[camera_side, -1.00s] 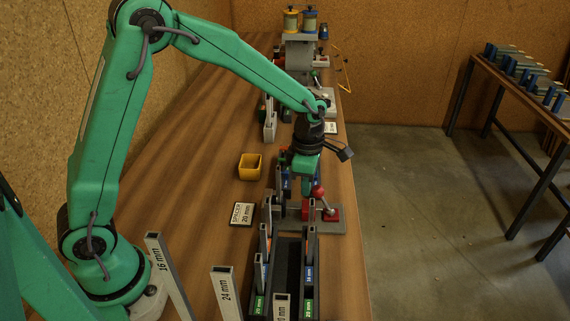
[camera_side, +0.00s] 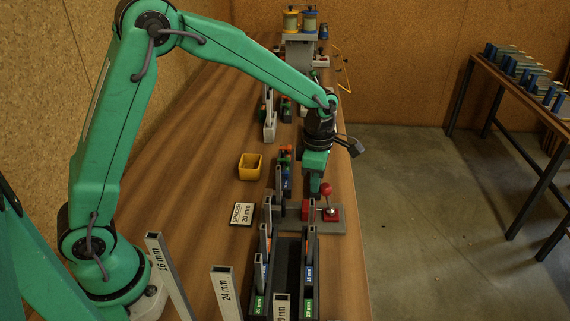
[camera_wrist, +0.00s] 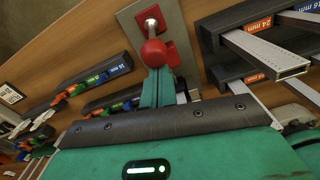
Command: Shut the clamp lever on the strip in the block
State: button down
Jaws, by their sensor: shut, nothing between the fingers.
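The clamp lever has a red ball knob (camera_side: 326,189) on a short metal stem and stands nearly upright, tipped slightly left. Its red base (camera_side: 332,214) sits on a grey plate near the table's right edge. In the wrist view, the red knob (camera_wrist: 154,53) is just beyond my fingertips, with the stem behind it. My gripper (camera_side: 316,192) is shut and empty, pointing down just left of the knob; its closed fingers (camera_wrist: 158,84) appear against or very near the knob. A red block (camera_side: 306,209) stands left of the lever. I cannot make out the strip in it.
Black racks (camera_side: 309,292) with upright grey strips stand in front of the clamp. A yellow bin (camera_side: 250,166) and a "SPACER 20 mm" card (camera_side: 242,214) lie to the left. Open wood lies left of these. In the wrist view, a 24 mm rack (camera_wrist: 258,22) is at the right.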

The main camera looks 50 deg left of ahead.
jog(key=w+d, duration=0.1)
jog(key=w+d+r, duration=0.1)
jog(key=w+d, duration=0.1)
jog(key=shift+w+d, duration=0.1)
jog(key=shift+r, duration=0.2)
dwell(0.3)
jog(key=shift+r, duration=0.6)
jog(key=shift+w+d+r, duration=0.1)
jog(key=w+d+r, duration=0.4)
jog(key=d+r, duration=0.1)
jog(key=r, duration=0.1)
jog(key=shift+w+d, duration=0.35)
jog(key=shift+w, duration=0.05)
dwell(0.5)
jog(key=shift+r, duration=0.1)
